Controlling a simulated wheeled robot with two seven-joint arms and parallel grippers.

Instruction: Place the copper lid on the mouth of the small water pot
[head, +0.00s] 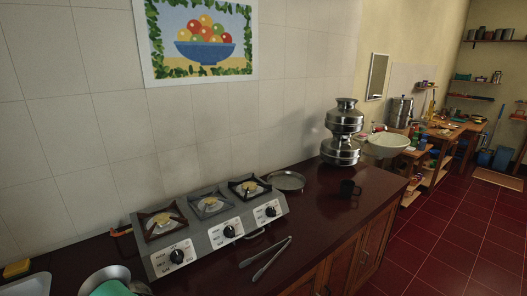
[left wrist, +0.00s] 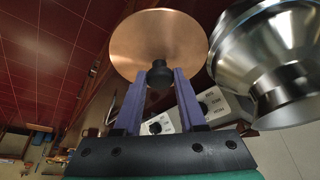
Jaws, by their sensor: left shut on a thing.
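In the left wrist view, my left gripper (left wrist: 160,88) has its two purple fingers shut on the dark knob of the copper lid (left wrist: 158,38). The lid is a round, plain copper disc held out beyond the fingertips. A shiny silver pot (left wrist: 268,65) with a flared rim, seemingly the small water pot, is beside the lid to its right in that view. A narrow gap shows between them in the picture; their depth apart is unclear. In the head view a silver pot (head: 94,279) is cut off at the bottom left, partly covered by a teal part. The lid is not visible there.
A three-burner stove (head: 212,232) stands on the dark counter (head: 309,225). Tongs (head: 265,259), a steel plate (head: 287,180), a dark mug (head: 348,189) and stacked steel pots (head: 342,133) are farther right. A sink (head: 28,285) and yellow sponge (head: 17,268) are at left.

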